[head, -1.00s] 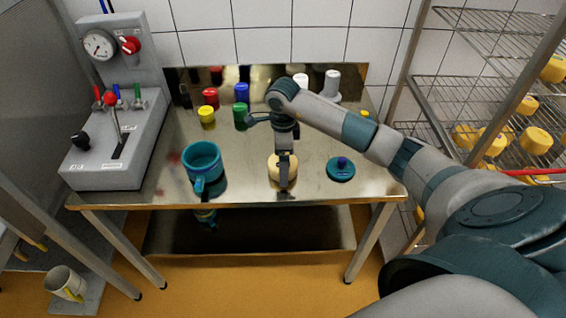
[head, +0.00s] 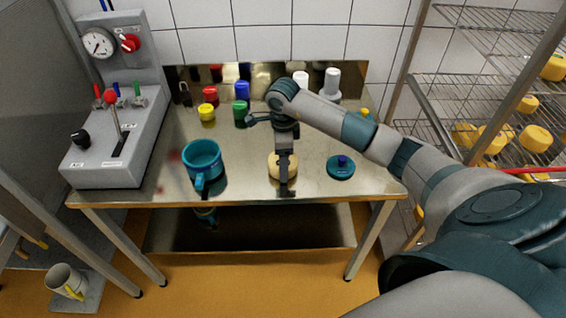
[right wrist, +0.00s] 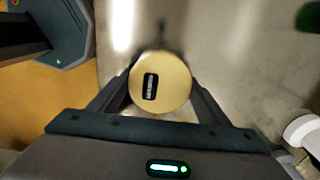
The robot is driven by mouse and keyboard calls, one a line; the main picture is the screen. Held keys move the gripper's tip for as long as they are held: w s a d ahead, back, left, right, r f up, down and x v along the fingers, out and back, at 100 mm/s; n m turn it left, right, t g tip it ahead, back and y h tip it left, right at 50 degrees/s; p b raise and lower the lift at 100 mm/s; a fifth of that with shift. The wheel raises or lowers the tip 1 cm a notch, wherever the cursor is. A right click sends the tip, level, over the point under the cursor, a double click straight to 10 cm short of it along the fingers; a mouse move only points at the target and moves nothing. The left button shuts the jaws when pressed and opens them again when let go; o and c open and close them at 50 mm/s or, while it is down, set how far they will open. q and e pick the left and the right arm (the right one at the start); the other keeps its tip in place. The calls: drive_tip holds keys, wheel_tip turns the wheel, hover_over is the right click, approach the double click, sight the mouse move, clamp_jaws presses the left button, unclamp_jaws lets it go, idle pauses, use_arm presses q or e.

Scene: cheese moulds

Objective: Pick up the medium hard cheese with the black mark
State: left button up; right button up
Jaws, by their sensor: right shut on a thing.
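The cheese (head: 274,165) is a pale yellow round on the steel table, partly hidden by my right gripper in the head view. In the right wrist view the cheese (right wrist: 170,84) shows a black mark on its top face. My right gripper (head: 283,178) reaches down over it, and in the right wrist view its fingers sit on both sides of the cheese, shut on it. I cannot tell whether the cheese is clear of the table. My left gripper is not in view.
A teal mould (head: 203,160) stands left of the cheese and a teal lid (head: 341,168) with a blue knob lies to its right. Several coloured pots, including a green one (head: 241,113), stand behind. A grey control box (head: 115,135) is at the left, a wire rack (head: 480,95) with cheeses at the right.

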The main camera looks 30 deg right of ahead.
drive_tip(key=shift+r+b, duration=0.65)
drive_tip(key=shift+r, duration=0.2)
wheel_tip(320, 180, up, 2)
drive_tip(key=shift+r+b, duration=0.2)
drive_tip(key=shift+b, duration=0.45)
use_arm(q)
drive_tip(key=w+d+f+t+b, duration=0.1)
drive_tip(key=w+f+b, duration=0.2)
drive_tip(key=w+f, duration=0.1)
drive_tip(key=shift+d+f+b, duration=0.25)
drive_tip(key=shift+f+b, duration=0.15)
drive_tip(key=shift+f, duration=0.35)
use_arm(e)
drive_tip(key=s+d+r, duration=0.2)
drive_tip(key=s+r, duration=0.5)
drive_tip(key=s, duration=0.4)
drive_tip(key=shift+s+d, duration=0.15)
drive_tip(key=shift+d, duration=0.25)
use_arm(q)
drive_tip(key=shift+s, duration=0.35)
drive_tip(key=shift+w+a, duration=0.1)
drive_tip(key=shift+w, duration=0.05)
